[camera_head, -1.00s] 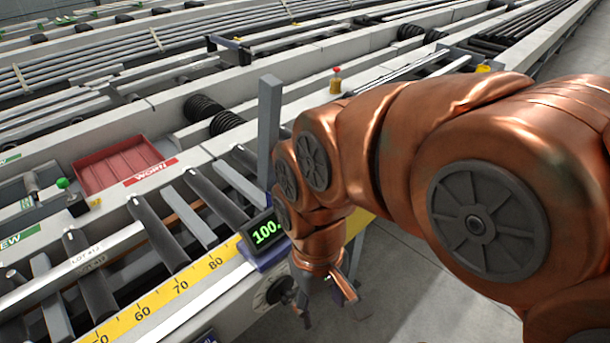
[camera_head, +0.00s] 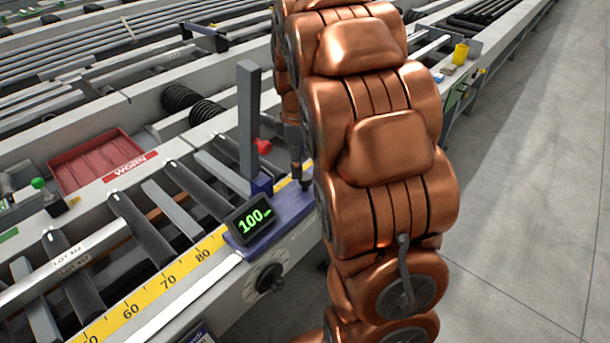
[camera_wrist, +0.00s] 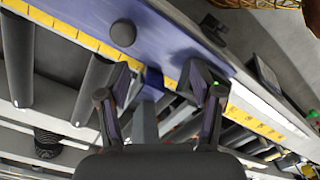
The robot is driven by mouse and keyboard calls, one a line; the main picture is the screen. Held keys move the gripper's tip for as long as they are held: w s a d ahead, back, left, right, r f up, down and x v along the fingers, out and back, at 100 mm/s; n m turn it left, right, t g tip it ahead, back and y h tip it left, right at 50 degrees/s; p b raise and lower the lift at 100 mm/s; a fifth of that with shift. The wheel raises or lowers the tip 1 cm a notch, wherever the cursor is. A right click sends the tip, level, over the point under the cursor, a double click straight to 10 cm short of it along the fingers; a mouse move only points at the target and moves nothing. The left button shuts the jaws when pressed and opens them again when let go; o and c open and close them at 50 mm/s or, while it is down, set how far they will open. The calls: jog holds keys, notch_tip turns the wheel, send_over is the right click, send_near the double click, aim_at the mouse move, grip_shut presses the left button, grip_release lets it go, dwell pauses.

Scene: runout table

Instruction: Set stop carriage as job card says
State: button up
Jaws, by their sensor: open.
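The stop carriage (camera_head: 284,213) is a blue-purple block on the rail, with a tall grey upright post (camera_head: 248,120) and a tilted display (camera_head: 252,218) showing a green "100" and small unreadable characters. A yellow scale (camera_head: 165,285) marked 60, 70, 80 runs to its left. A dark round knob (camera_head: 270,278) sits on the front face below the display. A red knob (camera_head: 262,146) shows beside the post. My gripper (camera_head: 300,185) is over the carriage's right part, partly hidden by my arm. In the wrist view my gripper (camera_wrist: 160,100) is open, fingers apart above the carriage (camera_wrist: 165,35). No job card is readable.
A red tray labelled WORN (camera_head: 95,162) lies at the left behind the rollers. A green-topped knob (camera_head: 39,184) stands near it. A yellow object (camera_head: 460,53) stands on the rail at the upper right. Clear grey floor (camera_head: 530,200) lies to the right.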

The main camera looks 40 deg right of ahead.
jog(key=n, duration=0.2)
send_over(305, 176)
jog(key=shift+s+f, duration=0.15)
jog(key=shift+f, duration=0.75)
jog(key=shift+f+p, duration=1.05)
jog(key=shift+f, duration=2.8)
grip_shut()
